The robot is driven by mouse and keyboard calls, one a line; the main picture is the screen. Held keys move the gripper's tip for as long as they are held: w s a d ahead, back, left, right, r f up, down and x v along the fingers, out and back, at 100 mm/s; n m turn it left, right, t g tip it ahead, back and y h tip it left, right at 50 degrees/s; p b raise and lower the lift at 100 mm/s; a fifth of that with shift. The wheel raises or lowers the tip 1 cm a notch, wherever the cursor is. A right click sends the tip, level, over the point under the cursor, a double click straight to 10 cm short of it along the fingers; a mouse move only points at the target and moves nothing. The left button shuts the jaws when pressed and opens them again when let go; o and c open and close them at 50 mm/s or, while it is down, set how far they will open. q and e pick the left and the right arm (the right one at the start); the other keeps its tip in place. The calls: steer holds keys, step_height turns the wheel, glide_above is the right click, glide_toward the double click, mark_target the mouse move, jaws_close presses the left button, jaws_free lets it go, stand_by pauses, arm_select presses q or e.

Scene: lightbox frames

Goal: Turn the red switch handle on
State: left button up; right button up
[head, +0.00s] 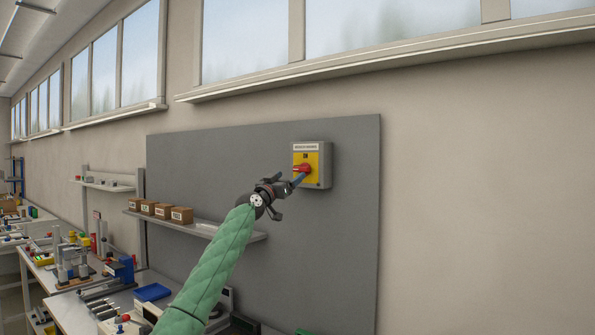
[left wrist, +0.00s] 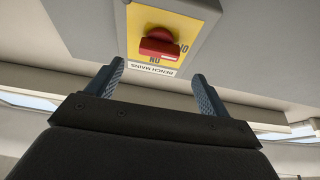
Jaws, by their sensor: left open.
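The red switch handle (head: 303,168) sits on a yellow plate on the front of a grey switch box (head: 325,168), mounted on a grey wall panel. In the left wrist view the red handle (left wrist: 158,47) lies roughly crosswise on the yellow plate (left wrist: 140,18), above a white label reading BENCH MAINS upside down. My left gripper (head: 289,178) is in front of the box, just below and left of the handle. In the left wrist view its two fingers (left wrist: 158,72) are apart with nothing between them, and the handle is beyond their tips. My right gripper is not in view.
A shelf (head: 245,234) with several cardboard boxes (head: 163,211) runs along the panel below and left of the switch. Workbenches with tools and a blue tray (head: 152,292) stand at lower left. The wall right of the panel is bare.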

mark_target(299, 170)
arm_select(q)
steer(key=p+x, duration=0.1)
steer(key=x, duration=0.4)
steer(key=shift+w+d+f, duration=0.1)
steer(key=shift+f, duration=0.05)
steer(key=shift+w+d+f, duration=0.1)
steer(key=shift+w+d, duration=0.2)
steer(key=shift+w, duration=0.05)
steer(key=shift+s+a, duration=0.1)
steer(key=c, duration=1)
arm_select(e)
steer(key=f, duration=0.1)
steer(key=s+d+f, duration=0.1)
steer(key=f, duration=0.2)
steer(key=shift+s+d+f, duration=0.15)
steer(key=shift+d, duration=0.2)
